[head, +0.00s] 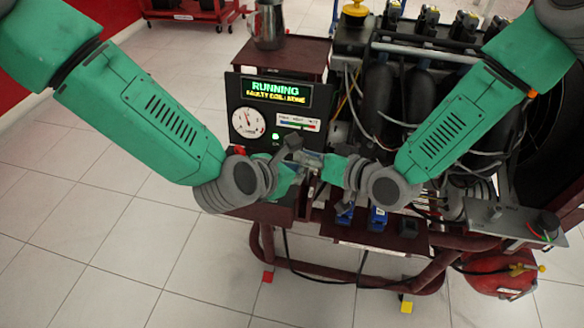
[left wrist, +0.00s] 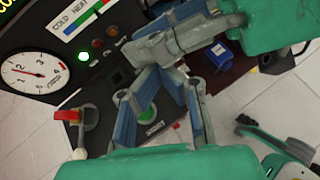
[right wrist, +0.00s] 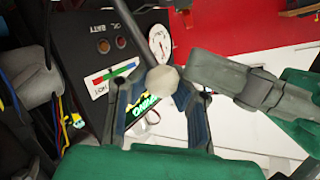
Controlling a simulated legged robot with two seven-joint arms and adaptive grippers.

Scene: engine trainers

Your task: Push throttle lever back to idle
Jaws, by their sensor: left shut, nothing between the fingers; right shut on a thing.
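The throttle lever shows in the right wrist view as a dark rod with a pale round knob (right wrist: 162,80). My right gripper (right wrist: 163,88) is shut on the lever at its knob, with one finger on each side. In the head view my right gripper (head: 308,160) is in front of the control panel, and the lever is hard to make out there. My left gripper (left wrist: 164,68) is shut and empty, its fingertips close together right beside my right gripper's fingers. I cannot tell whether the two grippers touch.
The control panel (head: 240,93) has a lit "RUNNING" display (head: 276,91), a round gauge (head: 247,123) and a red switch (left wrist: 70,115). Engine pipes and cables crowd the right. Blue connectors (head: 377,217) sit below the grippers. Open tiled floor (head: 120,250) lies at left.

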